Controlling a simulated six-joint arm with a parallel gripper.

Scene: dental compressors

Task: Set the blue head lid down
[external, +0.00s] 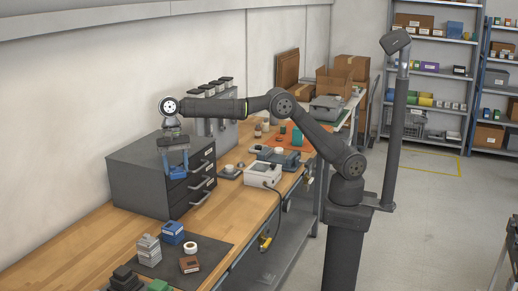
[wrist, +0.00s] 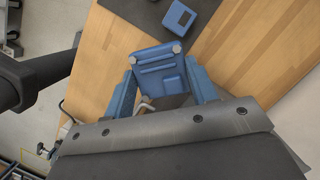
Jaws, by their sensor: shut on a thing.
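My gripper (external: 175,165) hangs from the arm in front of the grey drawer cabinet in the external view. In the wrist view my gripper (wrist: 159,76) is shut on the blue head lid (wrist: 158,67), a ridged blue piece with round pale spots at corners, between its two blue fingers. The lid is held off the bench; its exact height is hard to tell. In the external view the lid is small and blends with the blue fingers. A dark mat (external: 215,252) lies on the wooden bench below, to the front.
On the mat are a blue block (external: 172,232), a grey stacked part (external: 148,250), a white ring (external: 190,247) and a brown block (external: 190,264). The drawer cabinet (external: 140,175) stands close behind the gripper. Bare wooden bench (external: 245,213) lies right of the mat.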

